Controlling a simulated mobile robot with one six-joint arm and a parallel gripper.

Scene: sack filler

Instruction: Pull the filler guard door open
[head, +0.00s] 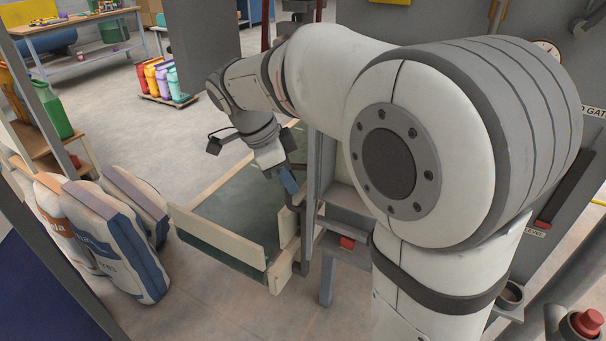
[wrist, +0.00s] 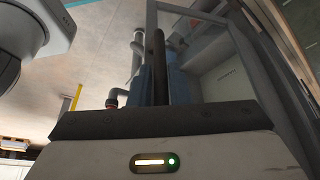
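The guard door shows in the wrist view as a grey frame (wrist: 195,13) around a see-through panel. Its dark upright bar handle (wrist: 159,55) runs between my blue fingers. My gripper (head: 289,182) is at the door's left side in the head view, pointing down and right. In the wrist view my gripper (wrist: 160,88) has a finger on each side of the handle, with no clear gap, so it looks shut on it. The door is seen nearly edge-on in the head view, and its hinge side is hidden by my arm.
A conveyor with cream side boards (head: 222,235) runs below my gripper. Filled sacks (head: 125,250) stand at its left. The grey filler cabinet (head: 575,85) fills the right, with a red button (head: 587,320) at the lower corner. Open floor (head: 140,140) lies at the left back.

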